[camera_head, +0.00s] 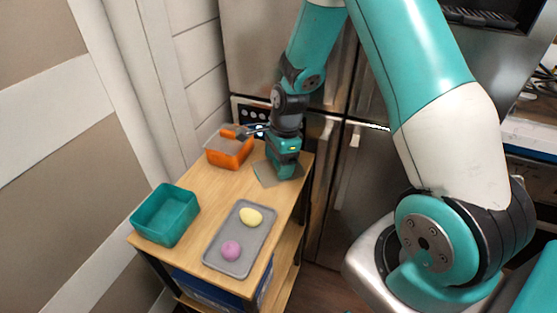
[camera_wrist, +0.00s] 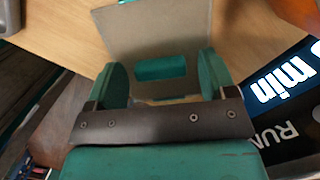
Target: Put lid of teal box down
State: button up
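The lid of the teal box is a flat grey-brown panel (camera_head: 263,174) at the table's far right corner, under my gripper (camera_head: 284,172). In the wrist view the lid (camera_wrist: 165,30) appears to lie flat on the wooden top, with its teal handle (camera_wrist: 160,68) showing between my fingers. My gripper (camera_wrist: 163,78) is open, with a gap on each side of the handle. The near part of the lid is hidden behind the gripper. The teal box (camera_head: 148,222) stands open at the table's left corner, away from the lid.
An orange box (camera_head: 231,157) with a grey-brown top stands left of my gripper. A grey tray (camera_head: 238,233) holds a yellow item (camera_head: 251,217) and a pink item (camera_head: 230,250). A black panel with lit text (camera_wrist: 285,90) is close on the right. Bare wood lies between box and tray.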

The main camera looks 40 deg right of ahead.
jog(key=shift+r, duration=0.1)
notch_tip(320, 180, up, 12)
jog(key=d, duration=0.2)
jog(key=s+a+r+n+y, duration=0.1)
jog(key=s+a+r+n, duration=0.4)
jog(key=s+a+n, duration=0.4)
jog(key=s+a+r+n+y, duration=0.1)
jog(key=s+a+r+n, duration=0.5)
jog(key=n, duration=1.2)
jog(key=s+a, duration=0.4)
jog(key=s, duration=0.2)
jog(key=shift+s+a+r, duration=0.15)
jog(key=shift+s+r, duration=0.15)
jog(key=shift+s, duration=0.1)
jog(key=shift+r, duration=0.1)
notch_tip(320, 180, up, 3)
jog(key=p, duration=0.3)
jog(key=shift+f, duration=0.2)
